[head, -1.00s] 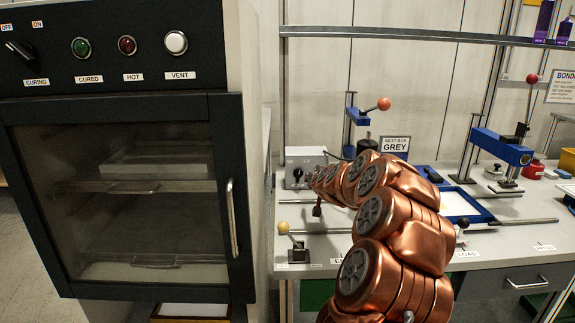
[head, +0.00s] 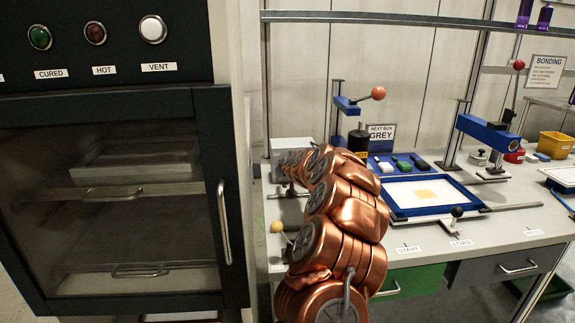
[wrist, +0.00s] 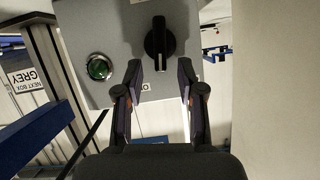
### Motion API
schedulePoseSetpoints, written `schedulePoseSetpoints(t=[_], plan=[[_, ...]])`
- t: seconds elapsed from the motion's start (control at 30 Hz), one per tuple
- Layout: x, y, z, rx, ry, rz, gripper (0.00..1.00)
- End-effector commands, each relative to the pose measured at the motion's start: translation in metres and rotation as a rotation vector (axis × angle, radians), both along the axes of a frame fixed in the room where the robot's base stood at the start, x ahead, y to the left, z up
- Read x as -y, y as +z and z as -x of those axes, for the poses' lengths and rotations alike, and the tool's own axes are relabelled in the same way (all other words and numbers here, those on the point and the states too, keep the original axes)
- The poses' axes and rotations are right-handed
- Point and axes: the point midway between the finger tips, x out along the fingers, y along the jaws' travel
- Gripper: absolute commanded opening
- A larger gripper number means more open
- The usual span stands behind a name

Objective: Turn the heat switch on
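The heat switch looks to be the black knob (wrist: 158,45) on a grey box (wrist: 122,25) in the wrist view. Its handle lies along the picture's vertical. A green round lamp (wrist: 100,67) sits to the left of it on the same face. My gripper (wrist: 160,70) is open and empty, its fingers on either side of the knob's lower end, with gaps visible; I cannot tell the depth left between them. A label below the knob is mostly hidden. In the head view the grey box (head: 290,146) stands at the bench's left, and my arm hides its knob and my gripper.
A curing oven (head: 110,190) with a closed glass door stands at left, close to my arm. The bench holds a blue-framed tray (head: 460,188), a lever press with a red ball (head: 378,93) and a yellow-knobbed lever (head: 277,227). A blue bar (wrist: 35,140) shows lower left in the wrist view.

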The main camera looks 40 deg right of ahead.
Motion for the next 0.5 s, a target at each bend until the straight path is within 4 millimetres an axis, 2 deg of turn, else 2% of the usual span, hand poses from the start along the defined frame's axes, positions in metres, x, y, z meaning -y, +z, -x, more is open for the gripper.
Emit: schedulePoseSetpoints(t=[0.2,0.5], plan=[[0.0055,-0.0068,-0.0102,-0.003,0.002,-0.001,0.39],[0.0070,-0.0073,-0.0130,-0.002,0.002,0.000,0.39]])
